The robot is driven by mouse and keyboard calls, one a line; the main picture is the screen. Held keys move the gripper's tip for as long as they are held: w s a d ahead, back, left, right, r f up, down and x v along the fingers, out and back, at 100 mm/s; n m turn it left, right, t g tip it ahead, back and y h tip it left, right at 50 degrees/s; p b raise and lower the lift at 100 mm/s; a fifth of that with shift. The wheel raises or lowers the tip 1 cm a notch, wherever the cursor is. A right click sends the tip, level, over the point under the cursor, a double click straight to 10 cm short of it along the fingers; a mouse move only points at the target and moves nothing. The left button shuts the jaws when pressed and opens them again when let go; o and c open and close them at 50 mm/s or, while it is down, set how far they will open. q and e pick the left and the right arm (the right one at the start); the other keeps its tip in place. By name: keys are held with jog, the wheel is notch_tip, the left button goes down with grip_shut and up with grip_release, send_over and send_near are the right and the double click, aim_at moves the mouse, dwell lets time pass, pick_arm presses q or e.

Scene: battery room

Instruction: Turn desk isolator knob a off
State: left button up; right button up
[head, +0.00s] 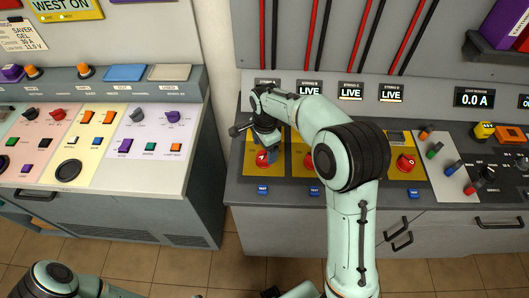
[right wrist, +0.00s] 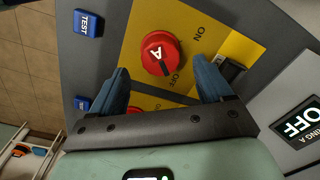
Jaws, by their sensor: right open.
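Knob A (head: 262,160) is a round red knob on a yellow plate at the left end of the right-hand desk. In the right wrist view the knob (right wrist: 160,53) shows a white A, with ON and OFF printed on the plate beside it. My right gripper (head: 267,148) is over this knob, partly covering the plate. In the right wrist view its two blue fingers (right wrist: 164,82) are open, with the knob just beyond and between the tips; I cannot tell whether they touch. The display (right wrist: 299,124) for string A reads OFF. My left gripper is out of view.
More red knobs stand to the right, one at the far plate (head: 405,163) and one partly behind my right arm. Blue TEST buttons (head: 314,191) line the front edge. Other displays (head: 391,93) read LIVE. A control desk (head: 90,150) stands at left.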

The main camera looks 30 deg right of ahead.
aim_at(265, 156)
notch_tip(265, 156, up, 9)
jog(key=shift+p, duration=0.45)
jog(key=shift+s, duration=0.15)
